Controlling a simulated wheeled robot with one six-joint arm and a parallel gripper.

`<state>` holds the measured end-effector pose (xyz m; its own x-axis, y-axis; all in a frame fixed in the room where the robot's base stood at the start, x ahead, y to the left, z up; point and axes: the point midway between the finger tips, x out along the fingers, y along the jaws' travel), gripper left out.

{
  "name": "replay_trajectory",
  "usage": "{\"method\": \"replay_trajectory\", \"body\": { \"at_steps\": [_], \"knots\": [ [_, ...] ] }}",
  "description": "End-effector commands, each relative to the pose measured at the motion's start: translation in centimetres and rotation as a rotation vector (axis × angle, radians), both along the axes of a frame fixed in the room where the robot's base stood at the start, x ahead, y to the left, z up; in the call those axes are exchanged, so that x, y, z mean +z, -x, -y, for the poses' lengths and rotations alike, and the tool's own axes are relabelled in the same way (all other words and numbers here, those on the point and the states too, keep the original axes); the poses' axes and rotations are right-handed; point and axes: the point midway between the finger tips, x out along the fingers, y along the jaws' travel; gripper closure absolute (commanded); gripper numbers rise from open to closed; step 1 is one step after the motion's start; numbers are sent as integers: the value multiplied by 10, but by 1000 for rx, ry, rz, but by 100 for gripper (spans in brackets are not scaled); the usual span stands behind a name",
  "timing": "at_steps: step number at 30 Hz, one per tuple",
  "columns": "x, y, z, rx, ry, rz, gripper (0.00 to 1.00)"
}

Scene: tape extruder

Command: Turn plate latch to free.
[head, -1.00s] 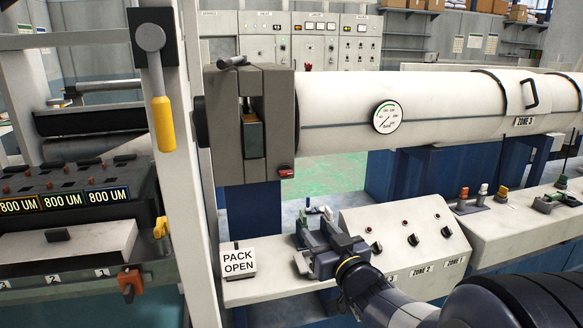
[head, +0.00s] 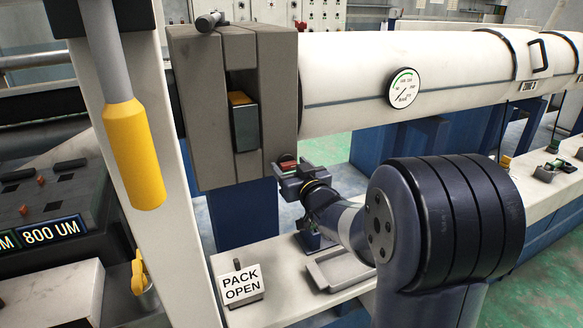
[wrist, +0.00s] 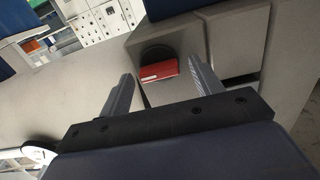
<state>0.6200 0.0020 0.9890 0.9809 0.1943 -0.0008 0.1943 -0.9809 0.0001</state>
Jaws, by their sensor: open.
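The plate latch looks to be the small red handle (head: 287,163) at the lower right edge of the grey plate block (head: 272,95). In the wrist view the red handle (wrist: 158,72) sits on a dark round base against grey metal. It lies nearly crosswise, between and beyond the fingertips of my gripper (wrist: 161,76). The jaws are open with one finger at each side, and I see no clear contact. In the head view my gripper (head: 298,178) is right at the handle and partly covers that corner of the block.
A yellow-gripped lever (head: 134,150) hangs at the left on a white post. A "PACK OPEN" sign (head: 241,283) stands on the bench below. The white barrel (head: 345,75) with a round gauge (head: 404,88) runs right from the block.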

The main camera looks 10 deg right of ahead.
Motion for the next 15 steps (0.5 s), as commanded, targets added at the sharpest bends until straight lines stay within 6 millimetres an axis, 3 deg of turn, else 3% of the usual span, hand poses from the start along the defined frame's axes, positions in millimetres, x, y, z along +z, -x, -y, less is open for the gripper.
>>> {"method": "replay_trajectory", "body": {
  "at_steps": [5, 15],
  "knots": [
    [0, 0, 0, 0, 0, 0, 38],
    [0, 0, 0, 0, 0, 0, 65]
  ]
}}
